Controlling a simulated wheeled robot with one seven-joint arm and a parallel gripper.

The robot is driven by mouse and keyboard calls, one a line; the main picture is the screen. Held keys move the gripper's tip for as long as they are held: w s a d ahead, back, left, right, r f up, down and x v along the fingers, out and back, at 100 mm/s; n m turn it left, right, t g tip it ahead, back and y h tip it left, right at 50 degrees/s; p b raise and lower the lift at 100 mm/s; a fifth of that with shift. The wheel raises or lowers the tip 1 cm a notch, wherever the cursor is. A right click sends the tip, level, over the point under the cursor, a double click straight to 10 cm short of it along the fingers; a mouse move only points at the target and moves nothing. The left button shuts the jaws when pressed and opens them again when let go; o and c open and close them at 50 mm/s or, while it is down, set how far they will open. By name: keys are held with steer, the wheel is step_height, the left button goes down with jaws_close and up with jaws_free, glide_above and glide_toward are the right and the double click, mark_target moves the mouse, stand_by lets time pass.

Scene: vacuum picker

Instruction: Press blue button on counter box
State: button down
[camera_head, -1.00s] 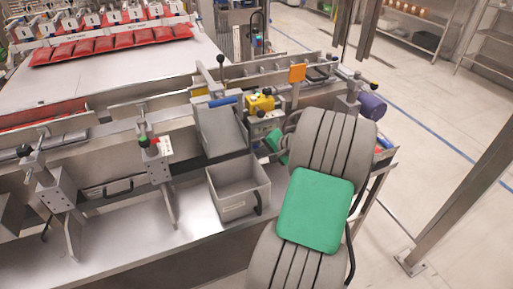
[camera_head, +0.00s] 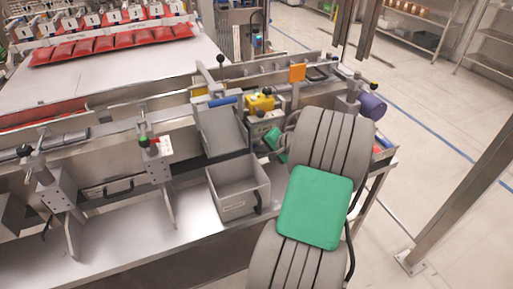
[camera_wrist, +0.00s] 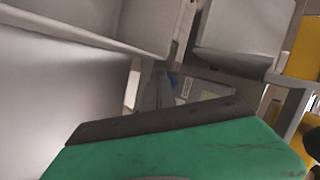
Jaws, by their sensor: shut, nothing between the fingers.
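The counter box is a grey unit (camera_wrist: 215,86) with a small display and a white label, in the middle of the wrist view. A small blue button (camera_wrist: 173,79) shows at its left side, partly hidden by a grey finger shape. My gripper (camera_wrist: 155,90) is shut and empty, its tips very close to the button; I cannot tell whether they touch. In the head view my green-covered gripper (camera_head: 275,139) reaches in beside the box (camera_head: 263,121), below a yellow unit, and the button cannot be made out there.
A grey open bin (camera_head: 238,203) stands on the steel ledge left of my arm. A sloped metal chute (camera_head: 222,132) is behind it. The yellow unit (camera_head: 261,103) and conveyor rails crowd the space around my gripper. Open floor (camera_head: 440,130) lies to the right.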

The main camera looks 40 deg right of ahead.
steer(key=shift+s, duration=0.1)
steer(key=shift+s+a, duration=0.25)
steer(key=shift+s, duration=0.4)
steer(key=shift+s, duration=0.1)
steer(key=shift+s+a+p, duration=0.25)
steer(key=shift+s+p, duration=0.05)
steer(key=shift+s, duration=0.45)
steer(key=shift+s+a+p, duration=0.2)
steer(key=shift+s+p, duration=0.05)
steer(key=shift+s, duration=0.55)
steer(key=shift+s+a+p, duration=0.25)
steer(key=shift+s+p, duration=0.05)
steer(key=shift+s, duration=0.45)
